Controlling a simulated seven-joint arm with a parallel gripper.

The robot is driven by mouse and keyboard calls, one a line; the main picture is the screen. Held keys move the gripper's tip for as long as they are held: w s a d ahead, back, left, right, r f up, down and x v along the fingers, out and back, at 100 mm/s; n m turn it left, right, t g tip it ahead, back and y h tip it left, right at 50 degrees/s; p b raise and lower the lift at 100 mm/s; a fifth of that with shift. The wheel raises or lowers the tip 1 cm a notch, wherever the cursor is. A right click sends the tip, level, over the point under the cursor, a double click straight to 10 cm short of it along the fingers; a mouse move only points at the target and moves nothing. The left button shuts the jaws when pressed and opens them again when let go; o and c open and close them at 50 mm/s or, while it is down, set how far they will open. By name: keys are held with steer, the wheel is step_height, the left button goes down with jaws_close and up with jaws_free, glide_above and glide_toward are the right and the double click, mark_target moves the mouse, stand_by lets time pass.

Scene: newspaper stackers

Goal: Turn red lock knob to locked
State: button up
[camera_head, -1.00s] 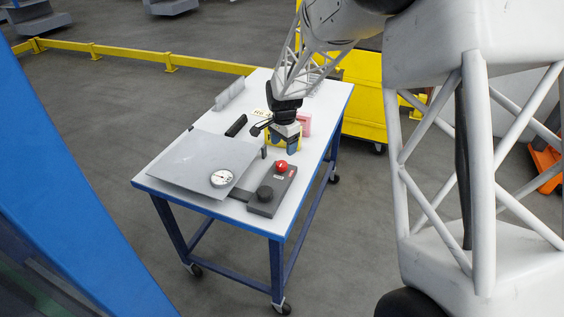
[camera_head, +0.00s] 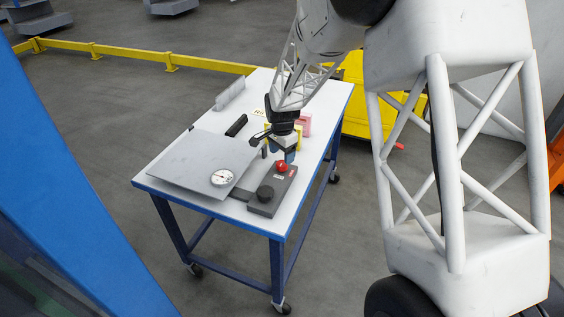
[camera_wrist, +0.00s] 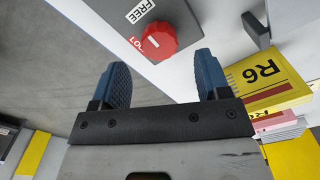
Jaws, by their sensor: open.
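The red lock knob (camera_head: 281,167) is a round, ridged knob on a dark grey block (camera_head: 262,207) near the table's front right. In the wrist view the red knob (camera_wrist: 158,41) sits beyond the fingertips, roughly midway between them and not touched. My gripper (camera_wrist: 160,72) is open and empty, with two blue fingers apart. In the head view my gripper (camera_head: 284,156) hangs just behind the knob, fingers pointing down.
A black knob (camera_head: 265,193) stands at the block's near end. A grey plate with a round gauge (camera_head: 222,177) lies to the left.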

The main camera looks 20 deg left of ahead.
mark_target(282, 163)
steer(key=shift+f, duration=2.05)
steer(key=c, duration=0.9)
